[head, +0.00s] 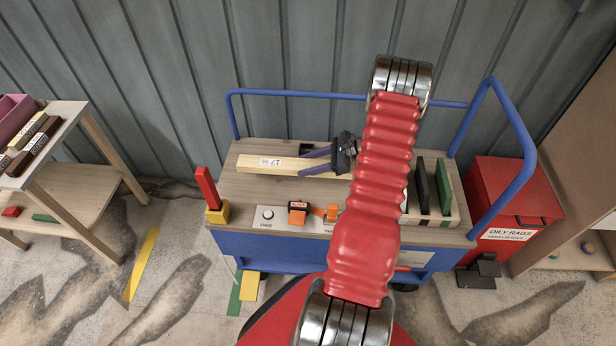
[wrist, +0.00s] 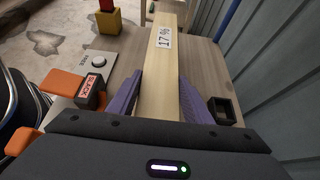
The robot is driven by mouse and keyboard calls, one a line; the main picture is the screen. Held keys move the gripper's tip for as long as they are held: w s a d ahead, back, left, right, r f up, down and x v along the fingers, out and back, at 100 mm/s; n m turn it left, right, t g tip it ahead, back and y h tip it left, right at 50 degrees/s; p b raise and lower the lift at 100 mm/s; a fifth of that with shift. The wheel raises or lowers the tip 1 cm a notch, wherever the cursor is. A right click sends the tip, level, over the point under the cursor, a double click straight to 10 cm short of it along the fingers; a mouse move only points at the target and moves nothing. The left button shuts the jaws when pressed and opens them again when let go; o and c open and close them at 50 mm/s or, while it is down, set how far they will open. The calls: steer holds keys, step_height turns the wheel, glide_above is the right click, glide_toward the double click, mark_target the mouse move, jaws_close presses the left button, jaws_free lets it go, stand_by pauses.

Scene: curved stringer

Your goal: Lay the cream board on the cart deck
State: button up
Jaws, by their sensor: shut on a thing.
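The cream board (head: 262,164) is a long pale bar with a "17 %" label. In the head view it lies lengthwise over the back left of the wooden cart deck (head: 262,190). My gripper (head: 312,162) has its purple fingers shut on the board near its right part. In the wrist view the board (wrist: 158,82) runs between the two fingers (wrist: 159,92) and away from me over the deck (wrist: 205,70). I cannot tell whether its underside touches the deck. Its near end is hidden by my gripper and arm.
A red post in a yellow block (head: 216,212) stands at the deck's left corner. A button panel (head: 266,215) and orange "SLACK" part (head: 298,212) are at the front. A small black socket (wrist: 221,110) is beside the right finger. A rack holds dark and green boards (head: 444,187). Blue rails (head: 286,93) border the back.

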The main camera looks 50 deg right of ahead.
mark_target(308, 182)
steer(key=shift+f, duration=1.4)
steer(key=shift+w, duration=0.1)
steer(key=shift+f, duration=1.9)
steer(key=o, duration=1.4)
steer(key=shift+c, duration=0.2)
steer(key=shift+r, duration=0.1)
steer(key=v, duration=1.2)
